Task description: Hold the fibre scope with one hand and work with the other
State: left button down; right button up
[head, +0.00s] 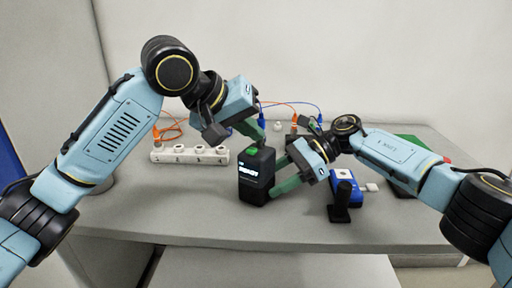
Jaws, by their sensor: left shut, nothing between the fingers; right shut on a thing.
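The fibre scope appears to be the black box (257,187) with a lit screen reading "READY" and a green button on top. The box's right side is partly hidden by the right fingers.
A white strip with numbered ports (188,156) lies to the left on the grey table (190,212). Orange (170,131) and blue cables (318,112) run behind. A blue device (354,194) and a black upright piece (341,203) stand right. A green item (407,179) lies further right.

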aim_at(251, 150)
pick_arm(q)
jog(key=shift+f, duration=0.15)
dwell(0.4)
jog(key=shift+f, duration=0.25)
jog(key=shift+f, duration=0.45)
dwell(0.6)
jog(key=shift+r, duration=0.85)
jog(key=shift+r, duration=0.1)
jog(key=shift+r, duration=2.45)
